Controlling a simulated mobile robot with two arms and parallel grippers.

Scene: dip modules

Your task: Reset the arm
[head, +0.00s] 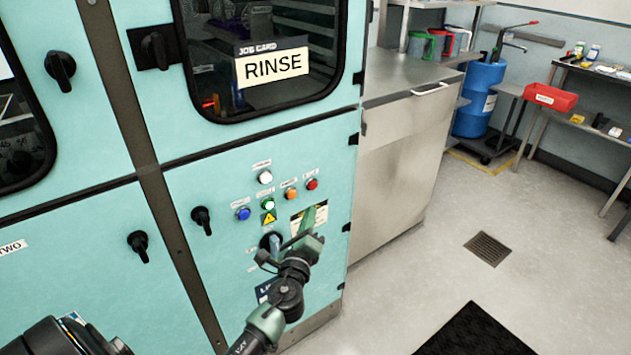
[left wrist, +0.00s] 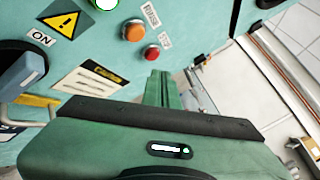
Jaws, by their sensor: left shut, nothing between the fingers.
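My left gripper (head: 311,222) is in front of the lower teal cabinet door (head: 190,180) in the head view. Its green fingers are shut together with nothing between them. They lie just below the buttons, over part of a cream label. In the left wrist view the shut fingers (left wrist: 163,90) point away from the green gripper body toward the panel edge. A rotary switch (head: 270,240) sits left of the gripper, partly hidden by it. In the left wrist view a dark knob (left wrist: 22,72) is beside an ON label. I cannot tell whether the gripper touches the panel. My right gripper is not in view.
White (head: 265,177), green (head: 268,203), blue (head: 243,214), orange (head: 291,194) and red (head: 312,184) buttons are close to the gripper. Black handles (head: 201,220) stick out to the left. A steel counter (head: 400,165) stands right of the cabinet. Open floor (head: 420,270) lies right.

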